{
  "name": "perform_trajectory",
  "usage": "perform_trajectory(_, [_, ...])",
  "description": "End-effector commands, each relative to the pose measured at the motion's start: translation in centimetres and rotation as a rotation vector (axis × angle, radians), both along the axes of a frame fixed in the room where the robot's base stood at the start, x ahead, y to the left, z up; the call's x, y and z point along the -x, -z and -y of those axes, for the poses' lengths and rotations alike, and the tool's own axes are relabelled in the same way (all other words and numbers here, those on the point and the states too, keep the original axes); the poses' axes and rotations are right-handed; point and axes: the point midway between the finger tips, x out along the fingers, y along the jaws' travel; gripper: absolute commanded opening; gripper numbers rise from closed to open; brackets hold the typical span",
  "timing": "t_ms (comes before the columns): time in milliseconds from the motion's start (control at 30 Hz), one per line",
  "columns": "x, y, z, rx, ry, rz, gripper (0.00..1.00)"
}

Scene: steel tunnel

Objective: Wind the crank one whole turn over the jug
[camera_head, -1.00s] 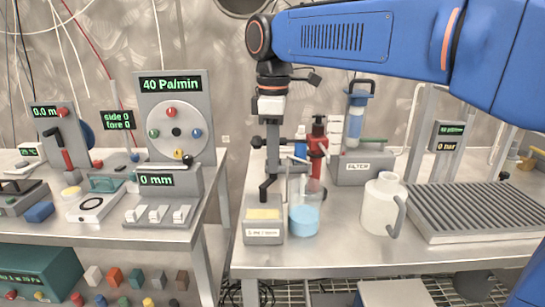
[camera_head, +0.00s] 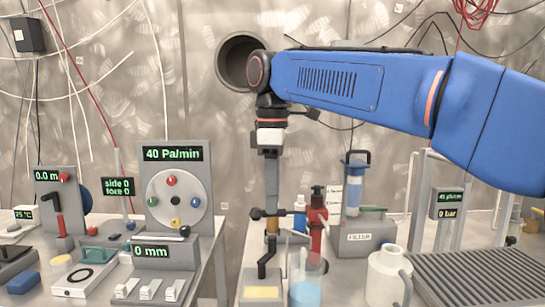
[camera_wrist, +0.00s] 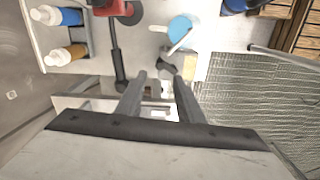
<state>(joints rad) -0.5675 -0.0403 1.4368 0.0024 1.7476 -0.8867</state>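A black crank with a bent, Z-shaped arm (camera_head: 268,265) hangs at a stand on the right bench. A clear jug holding blue liquid (camera_head: 305,292) stands just to its right, cut off by the bottom edge. In the wrist view the blue liquid (camera_wrist: 180,30) shows from above, with a dark bent piece below it. My gripper (camera_head: 271,208) points straight down above the crank. In the wrist view its two fingers (camera_wrist: 160,80) are apart, with nothing clearly held between them. Whether a finger touches the crank is hard to tell.
A white jug (camera_head: 386,278) with a grey handle stands to the right, beside a ridged grey rack (camera_head: 480,275). The left bench (camera_head: 210,245) carries gauges and switches.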

Motion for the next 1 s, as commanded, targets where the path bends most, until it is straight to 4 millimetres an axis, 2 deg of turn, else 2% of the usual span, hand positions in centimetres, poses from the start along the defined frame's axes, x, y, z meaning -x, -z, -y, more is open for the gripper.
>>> perform_trajectory(100, [-0.1,-2.5,-0.1,-0.002,0.0,0.002,0.34])
perform_trajectory(300, [-0.1,-6.1,-0.1,-0.001,0.0,0.001,0.34])
perform_trajectory(500, [-0.1,-8.3,0.0,-0.001,0.0,0.001,0.34])
perform_trajectory(1000, [0.0,-9.0,0.0,0.0,0.0,0.0,0.34])
